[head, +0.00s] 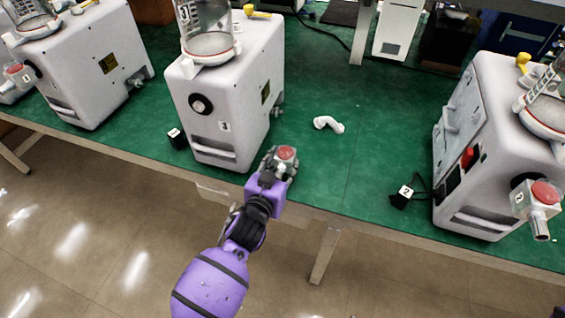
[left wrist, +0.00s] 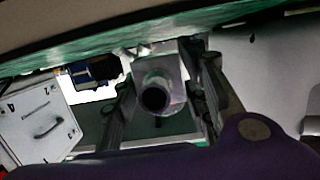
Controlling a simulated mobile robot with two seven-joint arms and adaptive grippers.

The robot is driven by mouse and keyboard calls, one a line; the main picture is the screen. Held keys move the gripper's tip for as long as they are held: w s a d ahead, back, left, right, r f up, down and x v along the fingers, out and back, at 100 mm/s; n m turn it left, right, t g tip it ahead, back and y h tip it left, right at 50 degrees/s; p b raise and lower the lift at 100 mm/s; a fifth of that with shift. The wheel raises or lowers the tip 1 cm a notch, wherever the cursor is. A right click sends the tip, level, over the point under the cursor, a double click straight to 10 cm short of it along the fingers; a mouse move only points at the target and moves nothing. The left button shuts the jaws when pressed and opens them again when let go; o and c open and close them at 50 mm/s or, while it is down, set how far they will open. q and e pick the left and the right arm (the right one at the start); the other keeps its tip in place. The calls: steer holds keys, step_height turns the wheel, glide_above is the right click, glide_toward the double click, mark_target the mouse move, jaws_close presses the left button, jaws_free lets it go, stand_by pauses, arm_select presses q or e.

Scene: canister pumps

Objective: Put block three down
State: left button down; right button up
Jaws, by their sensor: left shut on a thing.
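The block (head: 286,153) is a small clear piece with a red round top. My left gripper (head: 279,163) is shut on it, over the front edge of the green table (head: 310,175). In the left wrist view the block (left wrist: 172,72), with a round dark opening facing the camera, sits between the two fingers (left wrist: 165,105). Its number cannot be read. The middle white pump (head: 222,130) stands behind and left of the gripper, with a bare round port on its front. I cannot tell if the block touches the table. My right gripper is not in view.
A white elbow pipe (head: 328,124) lies right of the middle pump. Small black number tags stand at left (head: 176,138) and right (head: 402,197). Other pumps stand at left (head: 85,70) and right (head: 485,130), the right one bearing a red-topped block (head: 543,193). Green table between is mostly clear.

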arm_select(q)
steer(key=shift+f, duration=0.2)
steer(key=c, duration=1)
jaws_free()
steer(key=shift+c, duration=0.2)
steer(key=shift+r, duration=0.15)
steer(key=r+v, duration=0.1)
steer(key=v, duration=1.1)
steer(key=s+a+f+n+g+y, duration=0.1)
steer(key=s+a+f+g, duration=0.1)
steer(key=s+a+f, duration=0.3)
steer(key=s+a+f+n+g+y, duration=0.1)
steer(key=s+a+f, duration=0.5)
steer(key=s, duration=0.8)
steer(key=s+a+f+n+g+y, duration=0.1)
steer(key=s+a+f+g+y, duration=0.2)
steer(key=s+f, duration=0.6)
steer(key=a, duration=0.2)
steer(key=shift+s+a+f, duration=0.3)
steer(key=shift+f, duration=0.1)
